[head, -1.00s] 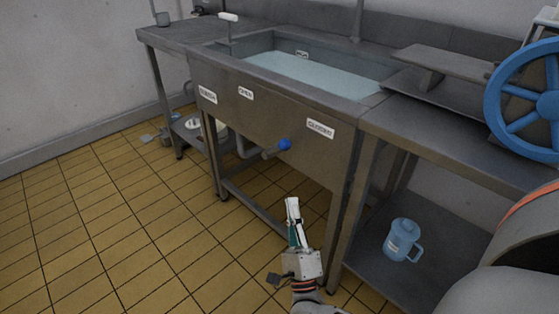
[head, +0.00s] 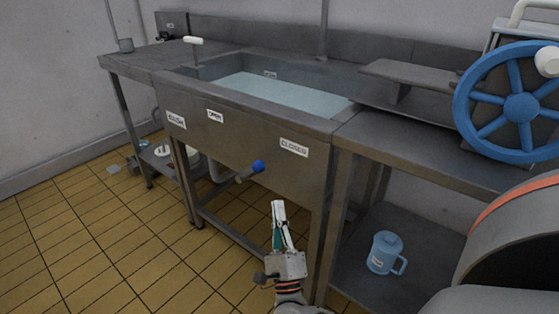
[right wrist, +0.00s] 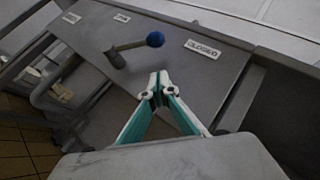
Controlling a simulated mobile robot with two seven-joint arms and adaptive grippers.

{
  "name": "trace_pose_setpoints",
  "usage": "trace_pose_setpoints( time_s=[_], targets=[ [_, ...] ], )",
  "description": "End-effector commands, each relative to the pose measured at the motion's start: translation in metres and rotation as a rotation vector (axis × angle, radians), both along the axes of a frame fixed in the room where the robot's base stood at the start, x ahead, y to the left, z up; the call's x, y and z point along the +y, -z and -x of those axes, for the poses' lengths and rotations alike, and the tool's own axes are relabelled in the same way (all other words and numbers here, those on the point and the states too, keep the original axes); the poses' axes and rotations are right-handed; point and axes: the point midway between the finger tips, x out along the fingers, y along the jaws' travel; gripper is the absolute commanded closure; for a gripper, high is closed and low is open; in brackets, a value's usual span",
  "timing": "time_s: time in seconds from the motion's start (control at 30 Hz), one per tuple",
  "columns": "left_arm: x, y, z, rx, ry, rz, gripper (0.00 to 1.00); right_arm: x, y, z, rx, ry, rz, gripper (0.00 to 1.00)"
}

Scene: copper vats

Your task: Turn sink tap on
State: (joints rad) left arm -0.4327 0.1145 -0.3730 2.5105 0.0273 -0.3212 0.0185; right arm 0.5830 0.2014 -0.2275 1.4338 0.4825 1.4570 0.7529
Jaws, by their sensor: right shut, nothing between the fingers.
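The steel sink (head: 215,88) holds pale blue water. The lever also shows in the right wrist view (right wrist: 128,46). It points toward the "CLOSED" label (head: 294,147); the "OPEN" label (head: 215,115) is further left. A white-topped handle (head: 193,40) stands at the sink's back left. My right gripper (head: 278,205) is shut and empty, below and right of the knob and apart from it. In the right wrist view its fingertips (right wrist: 159,80) meet just below the knob. My left gripper is not in view.
A steel table (head: 425,150) adjoins the sink on the right, with a blue handwheel (head: 520,106) above it. A blue jug (head: 384,252) stands on its lower shelf. Sink legs and a lower rail stand near my right gripper. The yellow tiled floor (head: 90,240) at left is clear.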

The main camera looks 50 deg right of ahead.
Motion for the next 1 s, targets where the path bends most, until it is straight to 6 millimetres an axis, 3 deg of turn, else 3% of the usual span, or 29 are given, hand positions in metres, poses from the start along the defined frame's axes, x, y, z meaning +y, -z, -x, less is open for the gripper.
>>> trace_pose_setpoints(
  time_s=[0.23,0.4,1.0],
  targets=[
    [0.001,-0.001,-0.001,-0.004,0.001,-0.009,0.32,-0.024,-0.029,-0.031,-0.002,-0.001,0.002,1.00],
    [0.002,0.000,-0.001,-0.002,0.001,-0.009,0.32,-0.016,-0.045,-0.046,-0.001,-0.001,-0.001,1.00],
    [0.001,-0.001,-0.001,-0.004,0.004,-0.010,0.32,-0.012,-0.054,-0.055,0.003,-0.001,0.000,1.00]
  ],
)
